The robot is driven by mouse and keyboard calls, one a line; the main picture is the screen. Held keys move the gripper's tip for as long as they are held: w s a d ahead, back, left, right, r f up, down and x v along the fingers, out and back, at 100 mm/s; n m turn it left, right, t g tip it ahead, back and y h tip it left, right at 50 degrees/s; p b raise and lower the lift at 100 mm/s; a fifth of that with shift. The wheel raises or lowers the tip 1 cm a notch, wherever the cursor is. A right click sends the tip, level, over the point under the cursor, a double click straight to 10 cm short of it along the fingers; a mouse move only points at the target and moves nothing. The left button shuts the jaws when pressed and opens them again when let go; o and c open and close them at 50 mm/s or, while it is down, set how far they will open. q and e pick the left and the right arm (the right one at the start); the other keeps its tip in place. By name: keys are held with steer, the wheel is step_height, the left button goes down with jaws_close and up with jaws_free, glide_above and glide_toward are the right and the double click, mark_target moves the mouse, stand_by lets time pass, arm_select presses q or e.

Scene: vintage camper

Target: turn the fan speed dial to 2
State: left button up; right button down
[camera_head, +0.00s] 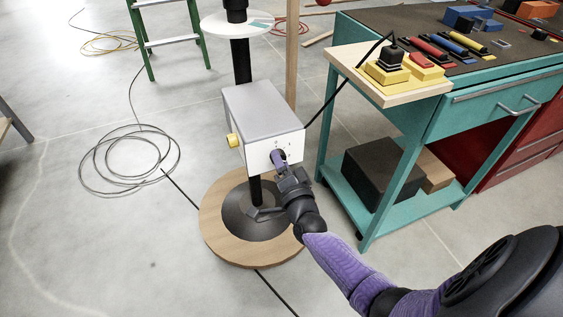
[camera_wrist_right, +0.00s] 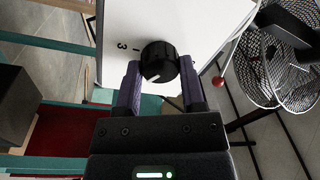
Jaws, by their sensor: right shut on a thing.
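The fan speed dial (camera_wrist_right: 159,62) is a round black knob with a white pointer line, on the white front face of a control box (camera_head: 263,102) on the fan's pole. In the wrist view the pointer slants to the lower left of the picture. A printed 3 shows left of the dial; other markings are hidden or unclear. My right gripper (camera_wrist_right: 161,80) is shut on the dial, one purple finger on each side. In the head view my right gripper (camera_head: 279,160) is at the box front and covers the dial. My left gripper is not in view.
The pole stands on a round wooden base (camera_head: 222,243). A teal workbench (camera_head: 440,120) stands close on the right. A wire fan cage (camera_wrist_right: 275,65) shows in the wrist view. Cable coils (camera_head: 130,160) lie on the floor left.

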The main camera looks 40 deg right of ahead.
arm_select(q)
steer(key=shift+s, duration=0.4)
arm_select(e)
steer(key=shift+f, duration=0.1)
steer(key=shift+c, duration=1)
jaws_free()
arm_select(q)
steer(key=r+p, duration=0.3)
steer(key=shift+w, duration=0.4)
arm_select(e)
steer(key=v, duration=1)
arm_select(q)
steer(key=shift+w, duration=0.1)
